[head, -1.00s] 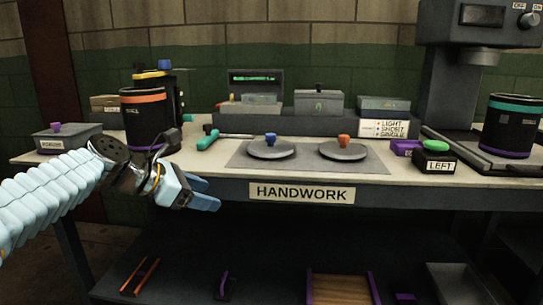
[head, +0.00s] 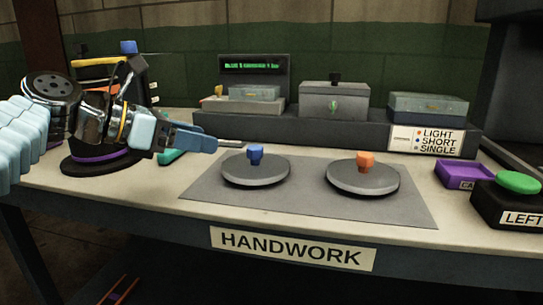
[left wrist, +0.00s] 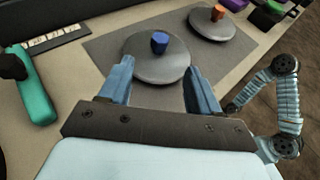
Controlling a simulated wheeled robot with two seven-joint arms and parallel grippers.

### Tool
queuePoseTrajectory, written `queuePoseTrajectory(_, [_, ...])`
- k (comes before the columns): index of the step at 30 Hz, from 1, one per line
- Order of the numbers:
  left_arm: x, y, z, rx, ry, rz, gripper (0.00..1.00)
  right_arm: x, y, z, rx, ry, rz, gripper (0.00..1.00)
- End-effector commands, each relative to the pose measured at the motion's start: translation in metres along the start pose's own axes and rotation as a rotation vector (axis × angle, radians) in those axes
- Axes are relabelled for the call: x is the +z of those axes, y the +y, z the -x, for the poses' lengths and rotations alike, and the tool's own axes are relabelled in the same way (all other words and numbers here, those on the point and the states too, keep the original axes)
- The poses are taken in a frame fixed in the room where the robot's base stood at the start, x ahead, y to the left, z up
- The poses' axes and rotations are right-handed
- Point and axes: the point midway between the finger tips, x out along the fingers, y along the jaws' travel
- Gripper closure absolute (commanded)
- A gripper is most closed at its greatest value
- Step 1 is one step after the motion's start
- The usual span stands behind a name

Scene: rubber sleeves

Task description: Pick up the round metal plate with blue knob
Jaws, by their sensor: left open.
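The round metal plate with blue knob (head: 256,171) lies on a grey mat (head: 310,210) on the workbench. Its blue knob (head: 255,153) stands upright at its centre. My left gripper (head: 232,141) is open and empty, just left of and above this plate. In the left wrist view the open left gripper (left wrist: 157,88) has the plate (left wrist: 155,70) ahead of it, with the blue knob (left wrist: 159,42) beyond the fingertips. Neither finger is seen gripping anything. My right gripper is not in the head view.
A second plate with an orange knob (head: 363,179) lies to the right on the mat. A teal-handled tool (head: 172,156) is partly behind my left gripper. A purple box (head: 465,174) and a green button labelled LEFT (head: 518,183) are at the right. Boxes (head: 334,103) stand behind.

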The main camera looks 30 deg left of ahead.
Motion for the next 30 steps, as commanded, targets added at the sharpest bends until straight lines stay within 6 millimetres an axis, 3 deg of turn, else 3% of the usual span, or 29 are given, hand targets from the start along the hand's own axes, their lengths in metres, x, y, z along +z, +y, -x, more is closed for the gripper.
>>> queuePoseTrajectory(5, [-0.002, 0.0, -0.018, -0.002, 0.002, 0.0, 0.37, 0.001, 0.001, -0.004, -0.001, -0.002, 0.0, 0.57])
queuePoseTrajectory(12, [-0.002, 0.0, -0.068, -0.002, 0.003, -0.001, 0.37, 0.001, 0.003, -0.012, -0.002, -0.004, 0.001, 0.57])
queuePoseTrajectory(30, [-0.001, -0.004, -0.138, 0.0, 0.001, -0.001, 0.37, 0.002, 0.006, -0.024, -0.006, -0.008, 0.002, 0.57])
